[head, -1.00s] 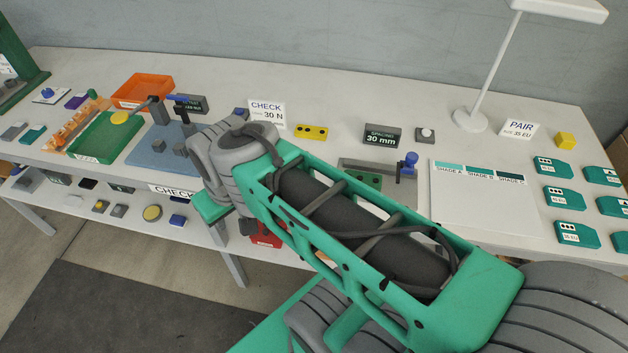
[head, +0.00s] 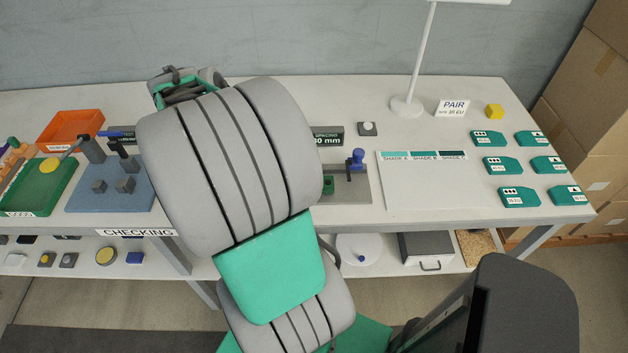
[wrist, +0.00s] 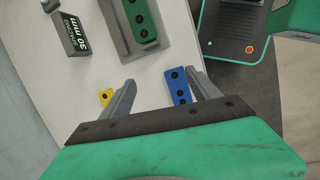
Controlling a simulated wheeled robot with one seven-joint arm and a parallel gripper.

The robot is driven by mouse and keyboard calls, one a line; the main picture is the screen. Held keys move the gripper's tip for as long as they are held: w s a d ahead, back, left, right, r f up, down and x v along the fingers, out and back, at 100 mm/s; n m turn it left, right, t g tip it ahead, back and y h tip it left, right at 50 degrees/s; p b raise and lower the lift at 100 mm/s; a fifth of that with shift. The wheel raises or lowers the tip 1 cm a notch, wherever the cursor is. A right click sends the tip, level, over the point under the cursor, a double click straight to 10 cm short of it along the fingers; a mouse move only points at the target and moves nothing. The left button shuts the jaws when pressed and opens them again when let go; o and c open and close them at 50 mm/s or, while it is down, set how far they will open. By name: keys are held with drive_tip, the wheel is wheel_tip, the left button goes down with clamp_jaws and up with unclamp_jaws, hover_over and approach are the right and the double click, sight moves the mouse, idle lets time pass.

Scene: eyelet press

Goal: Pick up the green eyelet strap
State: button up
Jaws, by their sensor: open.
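The green eyelet strap (wrist: 142,18), with a row of dark holes, lies in a grey fixture (wrist: 165,46) at the top of the wrist view. Only a small part of the strap (head: 328,185) shows in the head view, beside my arm, which covers the rest. My gripper (wrist: 160,77) is open and empty in the wrist view, with its fingers pointing toward the fixture but short of the strap in the picture. A blue strap (wrist: 177,87) with dark holes lies beside the right finger. In the head view my gripper is hidden behind my arm.
A yellow piece (wrist: 105,96) shows beside the left finger. A 30 mm spacing block (wrist: 73,33) stands left of the fixture. In the head view, a blue-knobbed post (head: 357,160) stands at the fixture, with a white shade board (head: 430,190) to its right.

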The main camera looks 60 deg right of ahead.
drive_tip(key=s+d, duration=0.2)
drive_tip(key=s+d+f+n+g, duration=0.1)
drive_tip(key=s+d, duration=0.1)
drive_tip(key=s, duration=0.1)
drive_tip(key=s+d+g, duration=0.1)
drive_tip(key=s+d, duration=0.1)
drive_tip(key=shift+s+d+f+y, duration=0.2)
drive_tip(key=shift+d+f+y, duration=0.2)
drive_tip(key=x, duration=0.7)
drive_tip(key=shift+f, duration=0.2)
drive_tip(key=shift+c, duration=0.3)
drive_tip(key=shift+r, duration=0.1)
clamp_jaws()
